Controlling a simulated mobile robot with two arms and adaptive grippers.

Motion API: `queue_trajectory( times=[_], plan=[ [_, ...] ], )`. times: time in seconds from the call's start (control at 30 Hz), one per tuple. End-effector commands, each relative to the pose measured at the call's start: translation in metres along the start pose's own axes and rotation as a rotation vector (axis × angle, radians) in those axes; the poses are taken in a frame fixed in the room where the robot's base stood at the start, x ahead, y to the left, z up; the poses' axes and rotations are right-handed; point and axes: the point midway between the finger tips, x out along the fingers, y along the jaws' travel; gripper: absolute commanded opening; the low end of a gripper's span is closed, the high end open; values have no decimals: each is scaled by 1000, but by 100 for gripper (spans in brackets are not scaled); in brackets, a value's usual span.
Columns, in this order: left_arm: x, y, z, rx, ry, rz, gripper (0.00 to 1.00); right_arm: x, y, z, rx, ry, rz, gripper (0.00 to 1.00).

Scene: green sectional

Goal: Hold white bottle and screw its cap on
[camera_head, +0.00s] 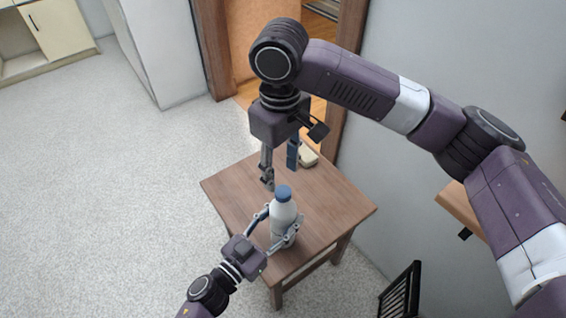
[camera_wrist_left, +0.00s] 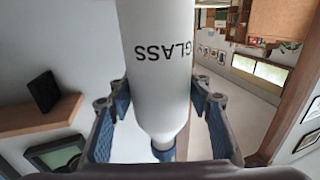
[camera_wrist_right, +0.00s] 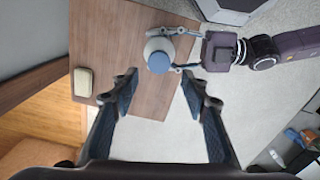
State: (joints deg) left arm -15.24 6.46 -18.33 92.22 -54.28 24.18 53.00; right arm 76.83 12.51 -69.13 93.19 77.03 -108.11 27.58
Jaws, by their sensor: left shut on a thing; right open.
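The white bottle (camera_head: 284,214) is upright over the near part of the wooden table, with a blue cap (camera_head: 284,193) on its top. I cannot tell how tight the cap is, or whether the base touches the table. My left gripper (camera_head: 281,223) is shut around the bottle body; the left wrist view shows the bottle (camera_wrist_left: 160,60), lettered GLASS, between its fingers. My right gripper (camera_head: 280,172) is open and empty, pointing down above the table, behind and above the cap. In the right wrist view the cap (camera_wrist_right: 159,62) appears beyond the open fingertips, apart from them.
The wooden table (camera_head: 340,202) has a small beige item (camera_head: 308,156) near its far corner, also in the right wrist view (camera_wrist_right: 83,83). The rest of the tabletop is clear. A grey wall (camera_head: 425,170) stands to the right. Open floor (camera_head: 100,190) lies to the left.

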Motion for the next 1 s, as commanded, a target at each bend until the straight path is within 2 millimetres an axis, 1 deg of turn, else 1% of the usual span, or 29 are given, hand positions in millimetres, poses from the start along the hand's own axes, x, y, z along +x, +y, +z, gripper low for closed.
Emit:
queue_trajectory(
  times=[0.1,1.0],
  plan=[
    [0,0,0,0,0,0,0,-2,1,0,-202,1,2,42],
    [0,0,0,0,0,0,0,-11,2,2,-1748,-1,-4,42]
  ],
)
